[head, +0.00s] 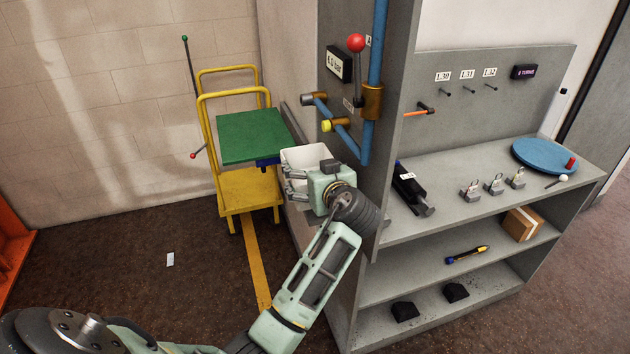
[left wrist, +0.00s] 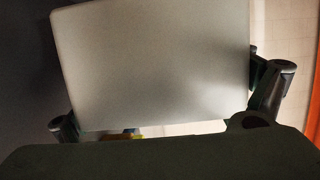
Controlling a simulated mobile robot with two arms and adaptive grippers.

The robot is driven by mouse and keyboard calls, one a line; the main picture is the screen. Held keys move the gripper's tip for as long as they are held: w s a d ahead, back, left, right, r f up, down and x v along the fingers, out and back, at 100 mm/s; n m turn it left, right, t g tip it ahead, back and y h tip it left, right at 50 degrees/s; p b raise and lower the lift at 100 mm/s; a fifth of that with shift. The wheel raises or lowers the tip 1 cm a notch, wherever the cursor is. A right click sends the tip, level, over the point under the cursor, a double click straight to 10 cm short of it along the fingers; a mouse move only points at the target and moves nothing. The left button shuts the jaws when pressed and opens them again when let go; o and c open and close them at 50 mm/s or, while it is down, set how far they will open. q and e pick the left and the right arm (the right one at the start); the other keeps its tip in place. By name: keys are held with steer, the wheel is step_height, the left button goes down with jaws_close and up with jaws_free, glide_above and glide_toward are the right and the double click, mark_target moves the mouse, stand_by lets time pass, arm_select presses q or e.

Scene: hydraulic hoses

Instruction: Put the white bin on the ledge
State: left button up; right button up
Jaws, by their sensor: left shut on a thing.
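The white bin (head: 303,157) is in front of my left gripper (head: 292,184) in the head view, beside the left side of the grey shelf unit. The left gripper is shut on it. In the left wrist view, a pale flat face of the bin (left wrist: 150,65) fills the middle, with a dark finger on each side. A narrow grey ledge (head: 295,122) shows behind the bin, by the wall beside the shelf unit; the bin and gripper hide its near part. Whether the bin touches the ledge I cannot tell. My right gripper is in neither view.
A yellow cart (head: 248,192) with a green top (head: 252,136) stands left of the bin. Blue pipes (head: 376,60) with a red-knobbed lever (head: 356,43) and a yellow knob (head: 327,126) are close to its right. The grey shelf unit (head: 455,212) holds several small items. Open floor lies at left.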

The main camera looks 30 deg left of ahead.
arm_select(q)
step_height(320, 180, down, 3)
steer(key=shift+f+p, duration=0.2)
steer(key=shift+p, duration=0.4)
steer(key=shift+w+d+f+p, duration=0.1)
steer(key=shift+w+p, duration=0.05)
steer(key=shift+p, duration=0.15)
steer(key=shift+f, duration=0.3)
steer(key=o, duration=1)
steer(key=shift+f, duration=0.1)
